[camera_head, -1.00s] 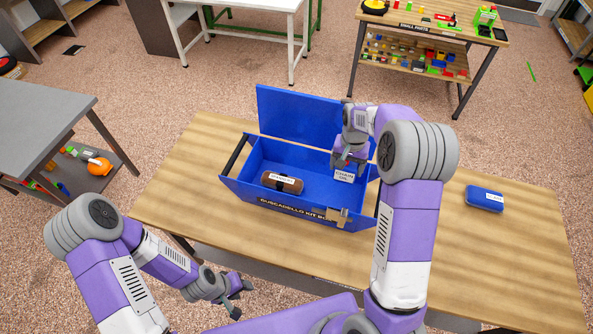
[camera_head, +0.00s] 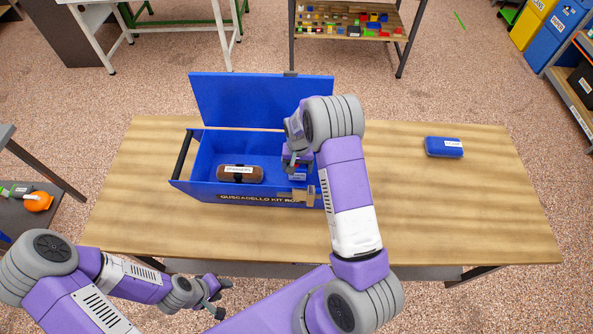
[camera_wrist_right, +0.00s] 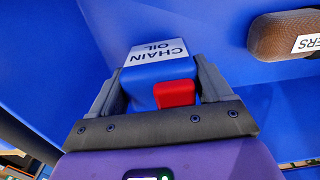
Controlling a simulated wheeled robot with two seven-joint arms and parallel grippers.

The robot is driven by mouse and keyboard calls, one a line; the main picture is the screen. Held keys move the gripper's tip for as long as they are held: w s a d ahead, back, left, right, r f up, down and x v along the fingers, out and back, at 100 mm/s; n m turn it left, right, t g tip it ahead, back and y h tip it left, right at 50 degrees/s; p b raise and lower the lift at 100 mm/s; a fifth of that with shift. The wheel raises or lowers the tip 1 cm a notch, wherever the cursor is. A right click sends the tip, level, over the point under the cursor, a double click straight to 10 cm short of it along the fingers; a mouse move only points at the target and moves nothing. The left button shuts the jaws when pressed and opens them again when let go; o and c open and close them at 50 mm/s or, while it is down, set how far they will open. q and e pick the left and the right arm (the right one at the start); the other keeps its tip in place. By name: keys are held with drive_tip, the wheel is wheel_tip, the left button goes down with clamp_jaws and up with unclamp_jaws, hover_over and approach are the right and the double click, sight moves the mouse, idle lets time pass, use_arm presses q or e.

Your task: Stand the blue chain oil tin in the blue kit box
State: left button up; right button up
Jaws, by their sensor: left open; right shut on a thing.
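The blue kit box (camera_head: 255,199) stands on the wooden bench with its lid tilted up at the back. My right gripper (camera_head: 297,166) reaches down inside the right part of the box. In the right wrist view my right gripper (camera_wrist_right: 160,92) is shut on the blue chain oil tin (camera_wrist_right: 158,68), with its white label and red cap showing. The tin also shows in the head view (camera_head: 298,177), low in the box and partly hidden by the gripper. I cannot tell whether it touches the floor. My left gripper (camera_head: 222,298) is open and empty in front of the bench.
A brown labelled roll (camera_head: 240,174) lies in the left part of the box; it also shows in the wrist view (camera_wrist_right: 283,36). A brass-coloured latch (camera_head: 304,195) is on the front wall. A blue case (camera_head: 444,147) lies on the bench (camera_head: 480,210) at the right.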

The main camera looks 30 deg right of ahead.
drive_tip(key=shift+f, duration=1.25)
drive_tip(key=shift+f, duration=0.15)
drive_tip(key=o, duration=1.1)
wheel_tip(320, 180, up, 12)
drive_tip(key=shift+r, duration=0.2)
